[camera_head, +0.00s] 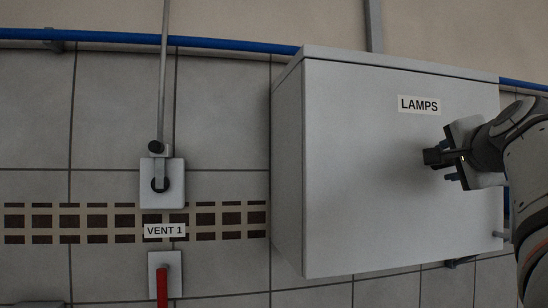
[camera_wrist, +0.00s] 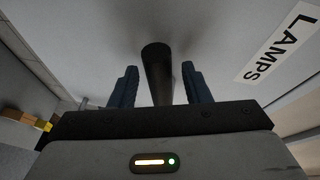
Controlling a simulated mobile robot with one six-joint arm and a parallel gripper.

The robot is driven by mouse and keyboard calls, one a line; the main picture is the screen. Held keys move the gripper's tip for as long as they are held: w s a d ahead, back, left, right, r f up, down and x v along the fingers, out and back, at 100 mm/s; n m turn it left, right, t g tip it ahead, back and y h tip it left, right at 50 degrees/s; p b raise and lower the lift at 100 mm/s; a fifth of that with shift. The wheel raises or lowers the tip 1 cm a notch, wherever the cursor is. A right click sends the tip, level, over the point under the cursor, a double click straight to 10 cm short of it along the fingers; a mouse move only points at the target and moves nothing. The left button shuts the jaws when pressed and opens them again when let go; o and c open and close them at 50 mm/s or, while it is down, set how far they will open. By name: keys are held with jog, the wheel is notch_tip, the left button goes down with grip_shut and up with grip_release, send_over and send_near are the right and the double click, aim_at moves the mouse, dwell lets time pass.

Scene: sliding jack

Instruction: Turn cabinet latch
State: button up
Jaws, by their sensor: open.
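The pale grey cabinet (camera_head: 350,170) labelled LAMPS is on the wall at the right of the head view; its door also shows in the wrist view (camera_wrist: 100,30). A black bar-shaped latch handle (camera_wrist: 157,72) stands out from the door between my fingers in the wrist view. Its dark end shows in the head view (camera_head: 433,157), below the LAMPS label. My gripper (camera_head: 449,160) is open, with one blue finger on each side of the handle. In the wrist view, gaps show between the handle and both fingers (camera_wrist: 159,82). My wrist hides part of the latch in the head view.
Left of the cabinet are a wall plate with a lever (camera_head: 160,183), a VENT 1 label (camera_head: 165,230) and a red handle (camera_head: 162,286). A blue pipe (camera_head: 150,40) runs along the wall. A small peg (camera_head: 498,234) sticks out at the cabinet's lower right.

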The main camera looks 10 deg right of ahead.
jog(key=shift+w, duration=0.25)
grip_shut()
dwell(0.3)
